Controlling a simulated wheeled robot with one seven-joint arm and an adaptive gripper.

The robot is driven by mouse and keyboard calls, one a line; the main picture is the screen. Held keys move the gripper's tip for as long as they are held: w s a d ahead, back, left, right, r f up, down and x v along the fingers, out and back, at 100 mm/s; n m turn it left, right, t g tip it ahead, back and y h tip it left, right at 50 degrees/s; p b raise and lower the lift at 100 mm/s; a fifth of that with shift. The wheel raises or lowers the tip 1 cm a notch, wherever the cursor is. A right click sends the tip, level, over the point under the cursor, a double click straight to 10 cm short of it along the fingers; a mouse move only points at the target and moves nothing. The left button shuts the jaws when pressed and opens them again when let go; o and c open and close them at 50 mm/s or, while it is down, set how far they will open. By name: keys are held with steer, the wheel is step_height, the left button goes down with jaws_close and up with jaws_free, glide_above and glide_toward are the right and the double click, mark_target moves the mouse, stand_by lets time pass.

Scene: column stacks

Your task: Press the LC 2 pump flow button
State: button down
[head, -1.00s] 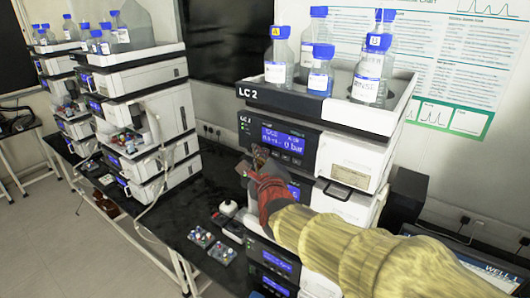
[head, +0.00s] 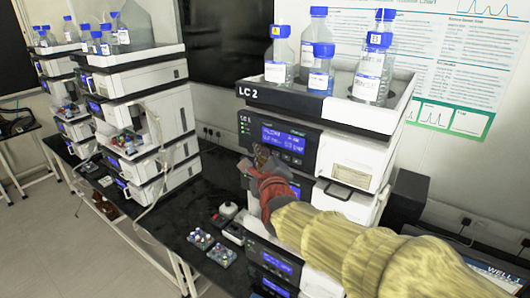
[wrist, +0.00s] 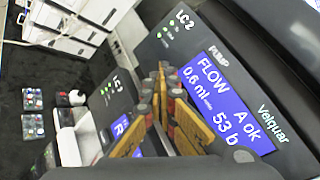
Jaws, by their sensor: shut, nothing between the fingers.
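The LC 2 pump module (head: 325,150) is near the top of the right-hand stack, under the bottle tray. Its blue display (head: 283,138) is lit. In the wrist view the display (wrist: 222,103) reads "FLOW", "A ok", about "0.6 ml" and "53 b". My gripper (head: 258,152) is shut and empty, at the lower left of the display. In the wrist view my gripper (wrist: 163,72) points at the panel beside the display, its fingers covering part of the front. The flow button is not clearly visible. I cannot tell whether the fingertips touch the panel.
A tray of blue-capped bottles (head: 320,70) tops this stack. More modules lie below, one labelled LC 3 (wrist: 118,85) in the wrist view. Small vial racks (head: 210,245) sit on the black bench. Another stack (head: 140,110) stands to the left.

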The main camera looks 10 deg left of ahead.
steer(key=shift+s, duration=0.15)
steer(key=shift+s+a, duration=0.3)
steer(key=shift+s, duration=0.35)
steer(key=s, duration=0.1)
steer(key=s+a, duration=0.1)
steer(key=s, duration=0.1)
steer(key=s+a, duration=0.1)
steer(key=shift+s, duration=0.3)
stand_by(0.3)
stand_by(0.5)
